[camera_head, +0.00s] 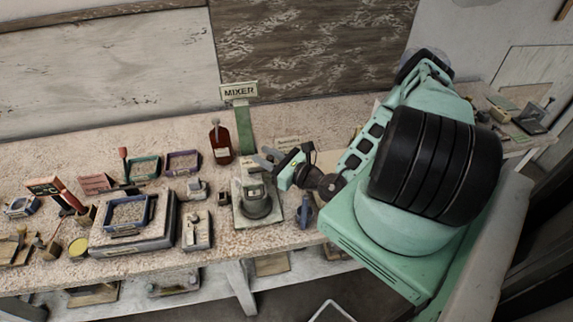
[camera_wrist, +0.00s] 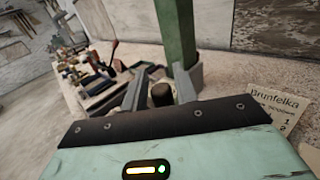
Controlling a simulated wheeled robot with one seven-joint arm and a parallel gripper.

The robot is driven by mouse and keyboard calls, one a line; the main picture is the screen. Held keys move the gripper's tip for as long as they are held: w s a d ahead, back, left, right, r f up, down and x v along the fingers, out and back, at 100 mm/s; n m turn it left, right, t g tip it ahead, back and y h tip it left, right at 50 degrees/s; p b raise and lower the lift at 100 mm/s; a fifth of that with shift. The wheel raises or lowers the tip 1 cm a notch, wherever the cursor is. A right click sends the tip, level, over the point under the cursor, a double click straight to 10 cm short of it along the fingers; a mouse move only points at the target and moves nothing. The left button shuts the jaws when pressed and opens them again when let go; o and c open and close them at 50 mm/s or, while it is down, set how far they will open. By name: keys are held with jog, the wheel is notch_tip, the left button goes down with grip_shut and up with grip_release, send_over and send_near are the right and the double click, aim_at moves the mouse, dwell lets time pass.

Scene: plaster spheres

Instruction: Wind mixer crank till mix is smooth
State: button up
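The mixer (camera_head: 257,204) is a squat grey rounded pot on a pale base plate near the bench's front edge, below a green post (camera_head: 244,130) with a "MIXER" sign (camera_head: 238,92). My gripper (camera_head: 268,157) is just above and behind the pot, reaching in from the right. In the wrist view its two grey fingers (camera_wrist: 161,88) are spread apart. A dark rounded knob (camera_wrist: 162,94) shows between them, with gaps on both sides; I cannot tell whether it is the crank's grip. The mix inside the pot cannot be seen.
A brown bottle (camera_head: 220,142) stands behind and left of the mixer. A small blue-grey item (camera_head: 305,212) stands right of it. Trays and tools crowd the bench's left, including a blue-rimmed tray (camera_head: 127,213). A printed card (camera_wrist: 278,110) lies right of my gripper.

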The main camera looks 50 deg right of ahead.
jog(key=s+d+b, duration=0.2)
jog(key=s+d, duration=0.1)
jog(key=s, duration=1.3)
jog(key=shift+s, duration=0.35)
jog(key=s+a+r+m+g+h+b, duration=0.1)
jog(key=a+m+g+b, duration=0.3)
jog(key=a+m, duration=0.5)
jog(key=s+a+r+m+g+b, duration=0.1)
jog(key=a+r+m+g+b, duration=0.3)
jog(key=a+m+g, duration=0.4)
jog(key=a+r+m+g+h+b, duration=0.1)
jog(key=a+r+m+g+b, duration=0.2)
jog(key=a+m, duration=0.7)
jog(key=m+g+b, duration=0.1)
jog(key=m+g, duration=0.1)
jog(key=m, duration=0.1)
jog(key=shift+s+g+h, duration=0.3)
jog(key=shift+s+g, duration=0.1)
